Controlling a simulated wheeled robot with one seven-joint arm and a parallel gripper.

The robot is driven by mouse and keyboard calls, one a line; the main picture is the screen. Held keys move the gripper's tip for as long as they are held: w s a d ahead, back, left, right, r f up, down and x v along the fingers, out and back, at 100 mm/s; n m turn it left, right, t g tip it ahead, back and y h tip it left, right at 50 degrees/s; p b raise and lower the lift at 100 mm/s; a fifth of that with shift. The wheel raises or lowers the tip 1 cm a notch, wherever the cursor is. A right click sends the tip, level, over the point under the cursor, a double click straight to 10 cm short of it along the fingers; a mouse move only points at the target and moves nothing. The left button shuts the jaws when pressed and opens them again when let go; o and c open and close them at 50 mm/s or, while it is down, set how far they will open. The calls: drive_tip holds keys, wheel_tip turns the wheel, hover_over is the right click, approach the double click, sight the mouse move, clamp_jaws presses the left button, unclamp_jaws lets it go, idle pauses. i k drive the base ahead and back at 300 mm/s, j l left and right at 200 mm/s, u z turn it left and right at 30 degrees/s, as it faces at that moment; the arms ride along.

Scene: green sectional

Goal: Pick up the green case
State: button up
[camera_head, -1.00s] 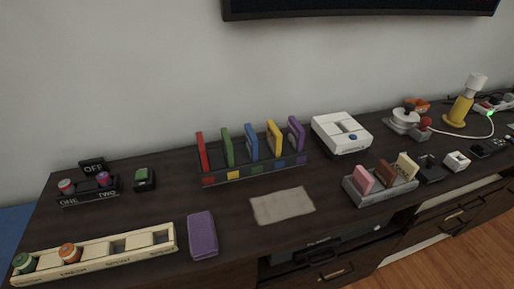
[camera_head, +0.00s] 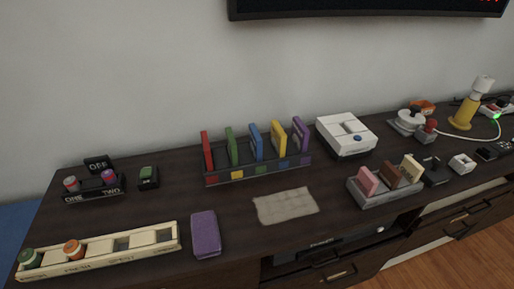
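The green case (camera_head: 232,146) stands upright in a dark rack (camera_head: 216,179) on the dark wooden cabinet. It is between a red case (camera_head: 207,151) on its left and a blue case (camera_head: 256,142) on its right. A yellow case (camera_head: 279,139) and a purple case (camera_head: 300,134) stand further right in the same rack. The rack's front edge bears coloured squares. The lower part of the green case is hidden in the rack. My gripper is not in view.
A purple block (camera_head: 205,234) and a beige cloth (camera_head: 286,206) lie in front of the rack. A cream tray (camera_head: 100,256) is at the front left. A white box (camera_head: 346,134) stands right of the rack, and a grey holder (camera_head: 385,193) with three upright pieces is at the front right. The wall is behind.

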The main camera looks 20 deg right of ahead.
sight(231, 143)
drive_tip(key=i+l, duration=0.75)
drive_tip(key=i+j+u, duration=0.05)
